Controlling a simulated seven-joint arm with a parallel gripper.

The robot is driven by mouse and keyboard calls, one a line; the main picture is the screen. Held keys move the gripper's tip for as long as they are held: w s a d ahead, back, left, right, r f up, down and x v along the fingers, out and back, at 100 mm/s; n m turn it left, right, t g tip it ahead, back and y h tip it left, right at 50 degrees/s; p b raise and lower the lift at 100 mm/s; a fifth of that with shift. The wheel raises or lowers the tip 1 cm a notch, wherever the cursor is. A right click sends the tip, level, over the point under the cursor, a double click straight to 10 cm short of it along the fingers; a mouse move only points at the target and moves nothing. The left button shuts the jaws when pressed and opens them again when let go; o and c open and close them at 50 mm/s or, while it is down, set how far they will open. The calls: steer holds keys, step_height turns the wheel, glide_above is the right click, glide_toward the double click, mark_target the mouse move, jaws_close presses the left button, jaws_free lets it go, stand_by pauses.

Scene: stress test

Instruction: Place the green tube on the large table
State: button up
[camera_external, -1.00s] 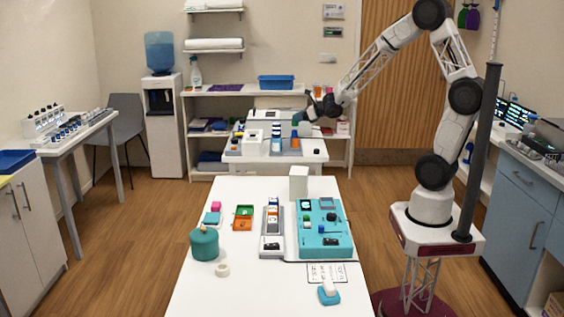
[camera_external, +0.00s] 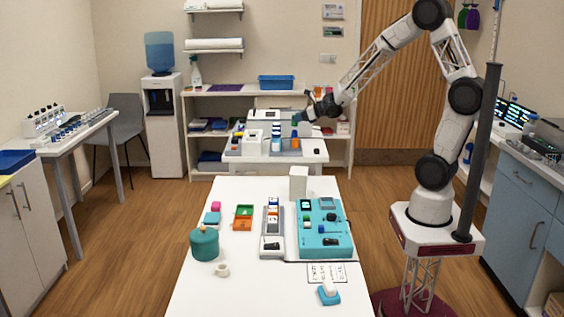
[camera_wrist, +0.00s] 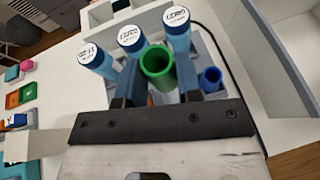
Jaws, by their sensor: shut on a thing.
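The green tube (camera_wrist: 157,66) shows in the wrist view as an open-topped ring between the two fingers of my gripper (camera_wrist: 160,82), which is shut on it. Blue tubes with white labelled caps (camera_wrist: 131,39) stand close beyond it, and an open dark blue tube (camera_wrist: 211,77) is to its right. The tube's lower end is hidden. In the external view my gripper (camera_external: 299,117) is over the small rear table (camera_external: 308,158), and the tube is too small to make out clearly. The large white table (camera_external: 225,295) is in the foreground.
The large table carries a teal pot (camera_external: 204,244), a teal board (camera_external: 325,240), a grey rack (camera_external: 272,243) and a white block (camera_external: 298,181). Its front left part is bare. White equipment (camera_external: 265,116) stands on the rear table.

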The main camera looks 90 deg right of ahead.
steer(key=w+a+f+n+g+y, duration=0.2)
steer(key=w+a+n+y, duration=0.2)
steer(key=a, duration=0.9)
steer(key=w+a+f+n+g+y, duration=0.1)
steer(key=w+a+f+n+y, duration=0.2)
steer(key=w+a, duration=0.7)
steer(key=w+a+f+n+g+y, duration=0.2)
steer(key=w+a+n+y, duration=0.4)
steer(key=a, duration=1)
steer(key=shift+w+a+f+n+g+y, duration=0.35)
steer(key=shift+w+f, duration=0.3)
steer(key=shift+w, duration=0.4)
steer(key=shift+f, duration=3.1)
steer(key=shift+f, duration=1.9)
steer(key=shift+f, duration=0.1)
